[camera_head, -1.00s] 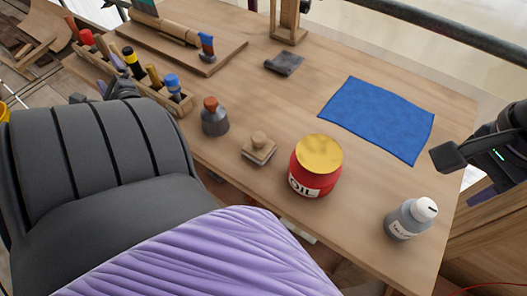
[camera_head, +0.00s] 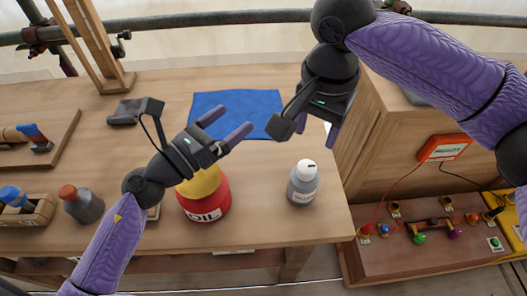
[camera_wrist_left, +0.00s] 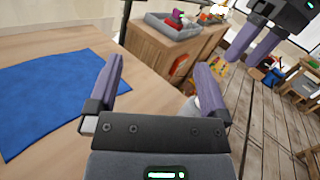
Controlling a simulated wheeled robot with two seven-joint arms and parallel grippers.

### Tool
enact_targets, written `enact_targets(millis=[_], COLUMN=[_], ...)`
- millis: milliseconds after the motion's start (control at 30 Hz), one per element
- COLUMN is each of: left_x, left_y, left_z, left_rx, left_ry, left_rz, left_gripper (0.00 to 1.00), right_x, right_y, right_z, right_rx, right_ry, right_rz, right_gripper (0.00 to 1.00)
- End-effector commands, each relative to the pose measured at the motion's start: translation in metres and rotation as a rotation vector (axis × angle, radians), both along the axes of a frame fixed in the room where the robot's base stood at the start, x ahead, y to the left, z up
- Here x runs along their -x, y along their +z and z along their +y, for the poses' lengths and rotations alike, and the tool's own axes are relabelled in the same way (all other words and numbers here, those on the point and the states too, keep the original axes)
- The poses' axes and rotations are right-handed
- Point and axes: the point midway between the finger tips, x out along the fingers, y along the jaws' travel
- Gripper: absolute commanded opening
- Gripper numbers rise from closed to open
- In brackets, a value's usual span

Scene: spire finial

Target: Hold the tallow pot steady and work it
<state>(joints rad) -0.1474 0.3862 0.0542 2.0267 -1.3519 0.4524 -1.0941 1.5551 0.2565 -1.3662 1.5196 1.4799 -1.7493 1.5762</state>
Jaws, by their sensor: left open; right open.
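A grey pot with a white lid (camera_head: 302,184) stands upright near the table's right end. Its label is too small to read, so I cannot tell whether it is the tallow pot. A red tin (camera_head: 207,201) with a yellow top is labelled OIL; my left arm partly covers it. My left gripper (camera_head: 228,125) is open and empty, above the table between the tin and the blue cloth. Its spread fingers show in the left wrist view (camera_wrist_left: 159,65). My right gripper (camera_head: 317,130) is open and empty, above and behind the grey pot, apart from it.
A blue cloth (camera_head: 255,105) lies flat on the wooden table (camera_head: 270,225). A dark bottle with a brown stopper (camera_head: 84,206) and a tool rack (camera_head: 32,212) stand at left. A cabinet (camera_head: 395,120) and a low bench with coloured knobs (camera_head: 425,262) are at right.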

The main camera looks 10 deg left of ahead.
Motion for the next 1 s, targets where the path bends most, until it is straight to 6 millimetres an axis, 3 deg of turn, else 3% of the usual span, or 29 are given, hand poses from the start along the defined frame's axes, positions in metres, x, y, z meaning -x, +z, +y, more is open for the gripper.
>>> enact_targets(millis=[33, 100, 200, 467, 667, 800, 1000], left_x=[0.012, 0.03, 0.049, 0.057, 0.056, 0.031, 0.009], left_y=[-0.01, -0.022, -0.037, -0.079, -0.134, -0.133, -0.133], left_z=[-0.025, -0.057, -0.086, -0.095, -0.095, -0.12, -0.143], left_rx=[-0.025, -0.067, -0.135, -0.244, -0.239, -0.242, -0.244], left_ry=[-0.072, -0.166, -0.236, -0.222, -0.219, -0.221, -0.221], left_rz=[0.006, 0.0, -0.018, -0.034, -0.033, -0.043, -0.041], left_gripper=[1.0, 1.0, 1.0, 1.0, 1.0, 1.0, 1.0], right_x=[0.0, 0.0, 0.0, 0.0, 0.0, 0.0, 0.0], right_y=[0.0, 0.0, 0.0, 0.0, 0.0, 0.0, 0.0], right_z=[0.0, 0.0, 0.0, 0.0, 0.0, 0.0, 0.0], right_rx=[0.0, 0.0, 0.0, 0.0, 0.0, 0.0, 0.0], right_ry=[0.0, 0.0, 0.0, 0.0, 0.0, 0.0, 0.0], right_rz=[0.0, 0.0, 0.0, 0.0, 0.0, 0.0, 0.0], right_gripper=[0.59, 0.59, 0.59, 0.59, 0.59, 0.59, 0.59])
